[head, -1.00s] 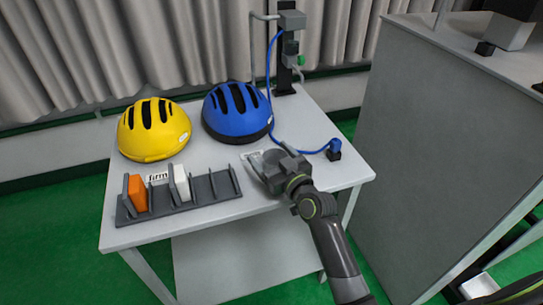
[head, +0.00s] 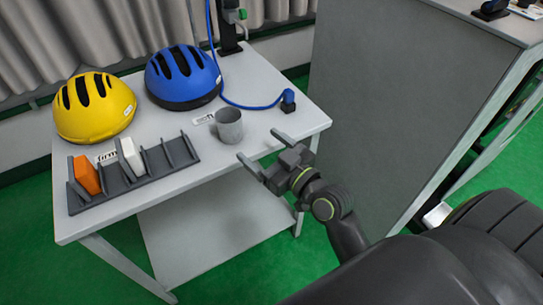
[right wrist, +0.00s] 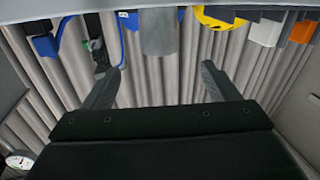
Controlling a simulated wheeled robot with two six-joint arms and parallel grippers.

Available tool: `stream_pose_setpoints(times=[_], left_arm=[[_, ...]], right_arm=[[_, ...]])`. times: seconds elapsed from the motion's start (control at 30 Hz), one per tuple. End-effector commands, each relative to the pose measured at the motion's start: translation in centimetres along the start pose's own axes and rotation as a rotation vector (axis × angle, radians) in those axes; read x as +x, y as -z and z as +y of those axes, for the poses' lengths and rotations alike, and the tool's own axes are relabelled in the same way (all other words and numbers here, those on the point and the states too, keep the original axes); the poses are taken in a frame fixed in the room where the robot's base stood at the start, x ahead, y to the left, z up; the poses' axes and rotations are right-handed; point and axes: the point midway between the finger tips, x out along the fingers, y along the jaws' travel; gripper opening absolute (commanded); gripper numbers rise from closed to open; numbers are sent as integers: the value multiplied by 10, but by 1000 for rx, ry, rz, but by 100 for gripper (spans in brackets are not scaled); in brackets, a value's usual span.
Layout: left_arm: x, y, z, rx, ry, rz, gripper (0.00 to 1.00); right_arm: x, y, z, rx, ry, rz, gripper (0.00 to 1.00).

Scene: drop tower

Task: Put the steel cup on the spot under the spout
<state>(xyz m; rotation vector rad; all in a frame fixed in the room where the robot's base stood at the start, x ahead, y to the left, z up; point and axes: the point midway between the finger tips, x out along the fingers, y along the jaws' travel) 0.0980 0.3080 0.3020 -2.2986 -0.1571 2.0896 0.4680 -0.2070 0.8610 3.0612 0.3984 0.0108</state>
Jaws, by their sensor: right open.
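The steel cup (head: 229,125) is a plain grey cylinder standing upright on the light table, beside a small white label (head: 204,118). My right gripper (head: 258,146) is open and empty, to the right of the cup and apart from it, near the table's front right edge. In the right wrist view the cup (right wrist: 159,34) shows at the top, beyond the spread fingers (right wrist: 160,82). My left gripper is not in view. I cannot make out a spout or the spot under it.
A yellow helmet (head: 94,106) and a blue helmet (head: 183,76) sit behind a dark rack (head: 150,165) holding an orange block (head: 86,175) and a white block (head: 130,156). A blue cable runs to a plug (head: 288,100). A tall grey cabinet (head: 400,110) stands right.

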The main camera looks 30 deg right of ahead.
Motion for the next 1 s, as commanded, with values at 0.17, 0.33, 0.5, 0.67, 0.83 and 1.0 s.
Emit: stream_pose_setpoints(times=[0.17,0.33,0.5,0.67,0.83,1.0], left_arm=[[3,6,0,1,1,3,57],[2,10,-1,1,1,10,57],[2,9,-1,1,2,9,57],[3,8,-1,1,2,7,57],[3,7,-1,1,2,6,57],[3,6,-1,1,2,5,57]], right_arm=[[-20,-1,0,0,0,0,81],[-25,0,0,1,0,1,81],[-25,0,0,1,0,0,81],[-20,-30,5,19,-16,-64,81],[-18,-132,19,74,-70,-276,81],[-45,-255,27,126,-134,-535,81]])
